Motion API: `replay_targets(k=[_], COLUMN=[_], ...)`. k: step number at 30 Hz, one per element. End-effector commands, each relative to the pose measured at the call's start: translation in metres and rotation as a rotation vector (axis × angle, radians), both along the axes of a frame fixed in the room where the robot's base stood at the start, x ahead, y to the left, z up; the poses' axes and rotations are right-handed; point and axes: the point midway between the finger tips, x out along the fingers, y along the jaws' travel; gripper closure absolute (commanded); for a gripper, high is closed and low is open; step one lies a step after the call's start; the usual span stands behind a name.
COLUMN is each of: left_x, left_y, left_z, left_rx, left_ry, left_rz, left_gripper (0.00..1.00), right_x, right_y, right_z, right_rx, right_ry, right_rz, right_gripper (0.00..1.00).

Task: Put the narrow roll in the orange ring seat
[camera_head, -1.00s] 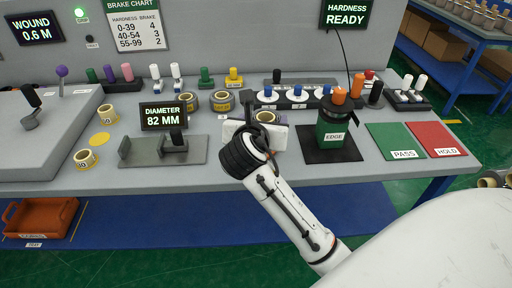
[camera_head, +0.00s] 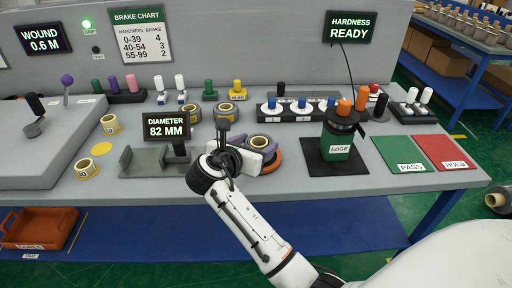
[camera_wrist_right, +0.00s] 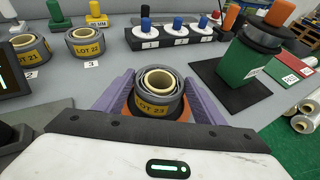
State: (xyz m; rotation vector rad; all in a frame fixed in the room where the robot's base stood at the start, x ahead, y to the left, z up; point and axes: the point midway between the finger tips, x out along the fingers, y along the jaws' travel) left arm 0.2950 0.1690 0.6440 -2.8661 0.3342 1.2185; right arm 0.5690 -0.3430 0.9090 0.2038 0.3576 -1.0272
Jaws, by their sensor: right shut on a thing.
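A grey roll with a cream core and a yellow LOT 23 label (camera_wrist_right: 158,92) is between the purple fingers of my right gripper (camera_wrist_right: 157,98), which is shut on it. In the head view the roll (camera_head: 259,142) is upright at the bench front, and the right gripper (camera_head: 258,150) partly covers it. The orange ring seat (camera_head: 275,161) shows below and around the roll's base; its rim also shows in the right wrist view (camera_wrist_right: 184,110). I cannot tell whether the roll is fully down in it. My left gripper is not in view.
Rolls LOT 22 (camera_wrist_right: 86,42) and LOT 21 (camera_wrist_right: 28,52) stand behind, to the left. The diameter gauge (camera_head: 166,128) reads 82 MM on the left. The green EDGE stand (camera_head: 337,143) is close on the right, before PASS (camera_head: 399,153) and HOLD (camera_head: 443,151) pads.

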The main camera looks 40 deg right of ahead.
Motion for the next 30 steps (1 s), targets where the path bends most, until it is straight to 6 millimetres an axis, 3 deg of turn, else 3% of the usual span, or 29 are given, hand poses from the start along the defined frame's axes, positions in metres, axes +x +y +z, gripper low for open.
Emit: replay_targets(k=[13,14,16,27,30], left_x=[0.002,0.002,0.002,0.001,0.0], left_y=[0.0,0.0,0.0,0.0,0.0], left_z=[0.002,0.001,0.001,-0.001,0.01], left_rx=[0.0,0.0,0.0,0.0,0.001], left_ry=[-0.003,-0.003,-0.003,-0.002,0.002], left_rz=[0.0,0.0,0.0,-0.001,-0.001], left_gripper=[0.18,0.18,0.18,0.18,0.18], right_x=[0.0,0.0,0.0,0.0,-0.002], right_y=[0.0,0.0,0.0,0.001,0.007], right_z=[-0.007,-0.009,-0.009,-0.006,0.001], right_rx=[-0.002,0.0,0.0,0.001,0.002], right_ry=[-0.003,-0.002,-0.002,-0.001,0.001], right_rz=[0.001,0.001,0.001,0.001,0.0], right_gripper=[0.71,0.32,0.2,0.18,0.18])
